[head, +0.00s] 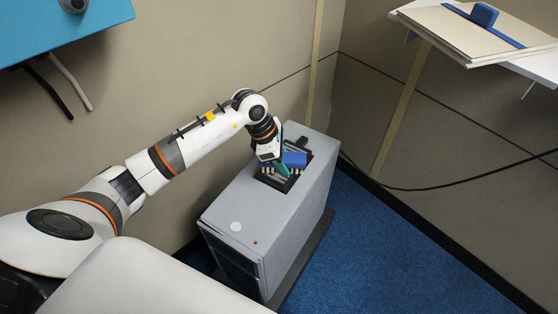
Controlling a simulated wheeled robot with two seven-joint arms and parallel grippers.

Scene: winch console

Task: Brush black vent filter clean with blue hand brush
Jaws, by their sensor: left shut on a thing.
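The black vent filter (275,185) is set in the top of a grey cabinet. Parts of it are hidden by my left gripper and the brush. The blue hand brush (295,158) is over the filter, with pale bristles at its lower edge. My left gripper (281,166) is shut on the brush, reaching in from the left. I cannot tell whether the bristles touch the filter. My right gripper is not in view.
The grey cabinet (245,212) stands on blue carpet (370,250) near the wall. A shelf (545,65) with folders and a blue clip is at upper right. A blue panel (40,30) is at upper left. A black cable (440,187) runs along the right wall.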

